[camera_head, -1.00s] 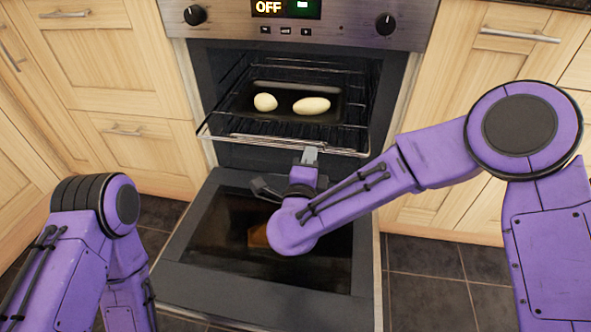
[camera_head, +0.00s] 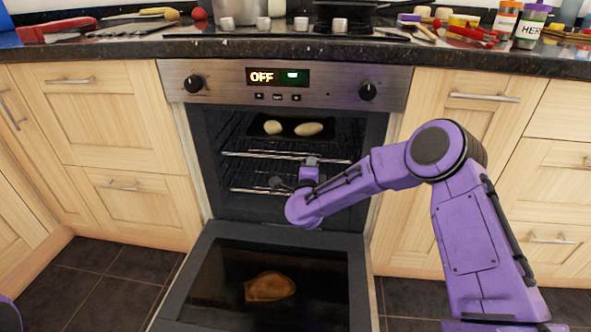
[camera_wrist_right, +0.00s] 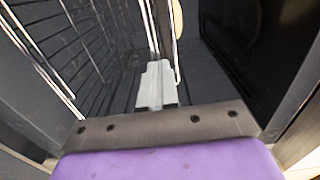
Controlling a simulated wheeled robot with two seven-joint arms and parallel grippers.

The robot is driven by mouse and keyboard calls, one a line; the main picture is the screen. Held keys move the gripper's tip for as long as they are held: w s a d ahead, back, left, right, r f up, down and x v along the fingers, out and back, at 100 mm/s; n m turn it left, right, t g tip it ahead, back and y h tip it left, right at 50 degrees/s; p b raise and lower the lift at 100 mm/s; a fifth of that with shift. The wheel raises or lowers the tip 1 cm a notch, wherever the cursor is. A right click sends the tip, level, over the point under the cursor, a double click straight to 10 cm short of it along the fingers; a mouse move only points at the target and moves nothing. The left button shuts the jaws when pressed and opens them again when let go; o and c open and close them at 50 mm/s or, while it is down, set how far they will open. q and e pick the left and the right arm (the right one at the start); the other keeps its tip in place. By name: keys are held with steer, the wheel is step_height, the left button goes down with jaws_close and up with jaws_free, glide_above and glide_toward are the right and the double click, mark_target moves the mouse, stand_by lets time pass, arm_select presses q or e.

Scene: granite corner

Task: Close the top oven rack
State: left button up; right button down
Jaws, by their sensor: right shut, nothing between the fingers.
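The top oven rack (camera_head: 240,154) is inside the oven cavity, its front bar running across the opening. A dark tray (camera_head: 290,135) on it holds two pale oval food pieces (camera_head: 309,129). My right gripper (camera_head: 311,163) is shut and empty, with its tips at the rack's front bar; I cannot tell if they touch. In the right wrist view the shut grey fingers (camera_wrist_right: 156,85) point into the oven beside thin metal bars. My left gripper is out of view.
The oven door (camera_head: 205,290) is lowered open below my right arm, with a brown patch on its glass. A lower rack (camera_head: 250,191) is in the cavity. The counter (camera_head: 130,47) above holds cookware and jars. Wooden cabinets (camera_head: 110,95) flank the oven.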

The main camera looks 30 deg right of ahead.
steer(key=shift+w+d+r, duration=0.2)
steer(key=shift+r, duration=0.15)
steer(key=p+v, duration=0.3)
steer(key=v, duration=1.1)
steer(key=shift+s+a+f, duration=0.2)
steer(key=shift+s+f, duration=0.05)
steer(key=shift+f, duration=0.1)
